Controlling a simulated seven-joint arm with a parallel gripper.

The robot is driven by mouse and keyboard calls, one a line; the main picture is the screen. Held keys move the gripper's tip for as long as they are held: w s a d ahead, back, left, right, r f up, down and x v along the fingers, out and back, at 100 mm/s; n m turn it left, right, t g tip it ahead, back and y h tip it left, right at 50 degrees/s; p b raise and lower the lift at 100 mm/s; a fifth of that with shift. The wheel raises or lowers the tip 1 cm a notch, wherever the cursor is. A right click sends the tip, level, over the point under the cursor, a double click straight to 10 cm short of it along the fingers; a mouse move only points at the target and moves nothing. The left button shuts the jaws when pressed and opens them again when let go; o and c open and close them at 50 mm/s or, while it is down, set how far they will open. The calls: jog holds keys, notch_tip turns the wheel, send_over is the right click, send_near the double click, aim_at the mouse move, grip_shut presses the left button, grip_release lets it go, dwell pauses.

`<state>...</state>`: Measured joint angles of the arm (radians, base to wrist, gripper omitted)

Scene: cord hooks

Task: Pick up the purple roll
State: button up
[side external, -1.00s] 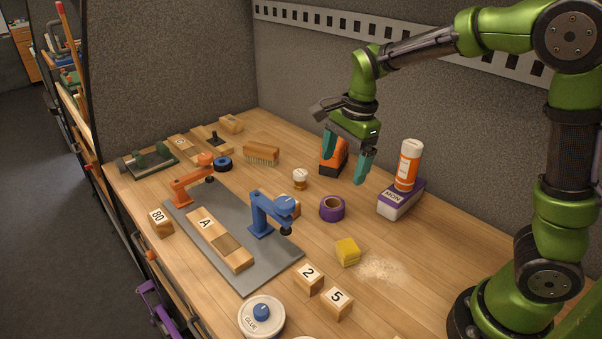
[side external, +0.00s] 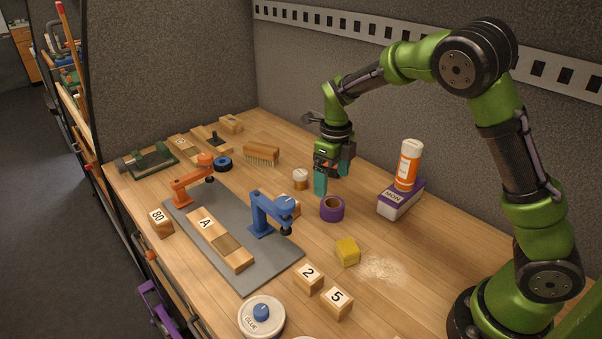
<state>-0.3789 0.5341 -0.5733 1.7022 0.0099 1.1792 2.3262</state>
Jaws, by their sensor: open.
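The purple roll (side external: 332,209) is a short ring of tape with a brown core. It lies flat on the wooden bench, right of the blue clamp. My gripper (side external: 331,182) has teal fingers and points down. It appears just above and behind the roll in the side view, apart from it. My gripper is open with nothing between its fingers. One finger partly hides the other, and the exact height above the bench is hard to tell.
A blue clamp (side external: 268,213) and an orange clamp (side external: 192,180) stand on a grey mat (side external: 262,275). A small jar (side external: 300,179) stands left of the gripper. A purple-white box (side external: 398,202) bears an orange-white bottle (side external: 408,165). A yellow sponge (side external: 347,252) lies in front.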

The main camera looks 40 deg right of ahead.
aim_at(333, 203)
notch_tip(333, 203, down, 4)
jog(key=shift+r, duration=0.2)
jog(key=shift+s+d+f, duration=0.1)
jog(key=shift+d+f, duration=0.05)
jog(key=shift+f, duration=1.2)
jog(key=shift+s+d+f, duration=0.1)
jog(key=shift+d+f, duration=0.05)
jog(key=shift+f, duration=1.2)
jog(key=shift+c, duration=0.2)
jog(key=c, duration=1.1)
jog(key=shift+o, duration=0.2)
jog(key=shift+r, duration=0.15)
